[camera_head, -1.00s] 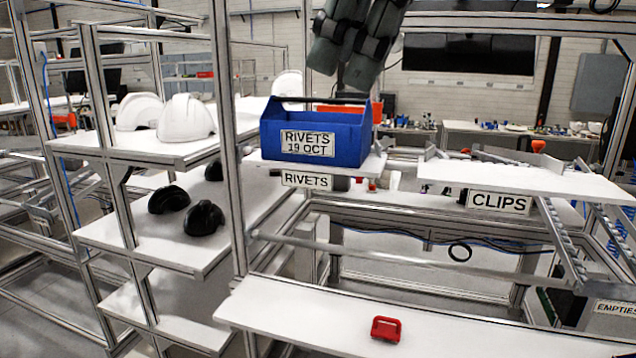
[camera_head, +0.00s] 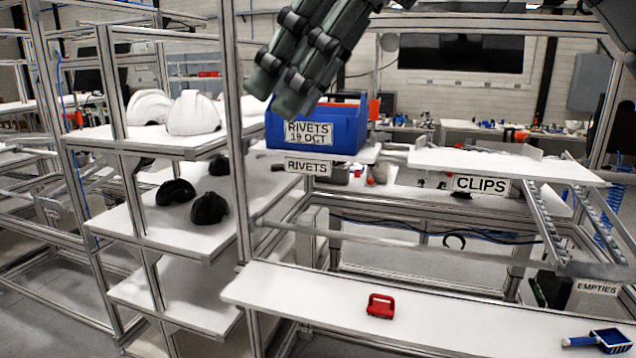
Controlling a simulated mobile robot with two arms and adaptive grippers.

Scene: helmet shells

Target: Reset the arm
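My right gripper (camera_head: 278,95) hangs in from the top centre, its dark jointed fingers pointing down and left. The fingertips overlap the upper left of the blue rivets bin (camera_head: 349,128) in the picture; I cannot tell how near they are to it. Two fingers lie side by side, and nothing shows held between them. The rest of the grip is hidden, so open or shut cannot be told. My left gripper is not in view.
White helmet shells (camera_head: 193,114) and black ones (camera_head: 209,209) sit on the left rack's shelves. A red part (camera_head: 381,306) and a blue item (camera_head: 611,340) lie on the front shelf (camera_head: 300,293). The clips shelf (camera_head: 500,163) looks clear.

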